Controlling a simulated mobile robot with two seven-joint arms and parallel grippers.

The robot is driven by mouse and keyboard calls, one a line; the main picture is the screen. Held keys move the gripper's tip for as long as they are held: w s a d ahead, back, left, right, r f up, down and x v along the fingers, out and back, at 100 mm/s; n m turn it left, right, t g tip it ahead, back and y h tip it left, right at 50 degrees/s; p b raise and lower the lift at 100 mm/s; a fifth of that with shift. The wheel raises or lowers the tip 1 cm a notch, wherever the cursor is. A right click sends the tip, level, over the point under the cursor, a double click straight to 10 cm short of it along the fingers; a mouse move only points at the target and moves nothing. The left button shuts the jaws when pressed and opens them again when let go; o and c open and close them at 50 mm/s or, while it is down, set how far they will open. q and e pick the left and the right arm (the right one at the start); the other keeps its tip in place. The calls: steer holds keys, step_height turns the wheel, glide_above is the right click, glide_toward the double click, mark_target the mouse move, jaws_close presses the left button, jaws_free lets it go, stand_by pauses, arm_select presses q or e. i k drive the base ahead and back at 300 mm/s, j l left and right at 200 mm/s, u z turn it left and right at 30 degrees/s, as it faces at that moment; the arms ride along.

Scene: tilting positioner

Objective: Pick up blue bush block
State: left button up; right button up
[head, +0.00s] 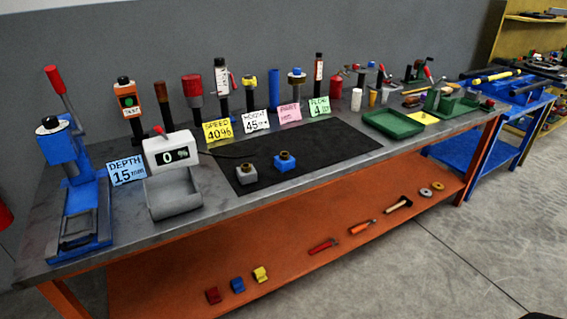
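The blue bush block (285,163) is a small blue block with a round brass-coloured bush on top. It sits upright on the black mat (325,158) on the workbench, near the mat's front edge. A similar grey block (246,177) with a brass-coloured bush stands to its left, apart from it. Neither of my grippers shows in the head view, and nothing touches the blue block.
A grey-white scale-like unit (172,155) reading 0 % and a blue press (72,180) stand left. Label cards and upright tools line the back. A green tray (393,124) lies right. The orange lower shelf (300,270) holds small parts and tools. The mat's right part is clear.

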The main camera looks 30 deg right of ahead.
mark_target(282, 165)
steer(key=l+u, duration=0.1)
steer(key=u, duration=0.5)
steer(key=l+u, duration=0.65)
steer(key=l, duration=0.2)
steer(key=k+l+u, duration=0.1)
steer(key=l, duration=0.2)
steer(key=k+l+u, duration=0.1)
steer(key=l, duration=0.2)
steer(key=k+l+u, duration=0.1)
steer(key=l, duration=0.2)
steer(key=k+l, duration=0.1)
steer(key=l, duration=0.5)
steer(key=k+l+u, duration=0.1)
steer(key=l, duration=0.2)
steer(key=k, duration=0.05)
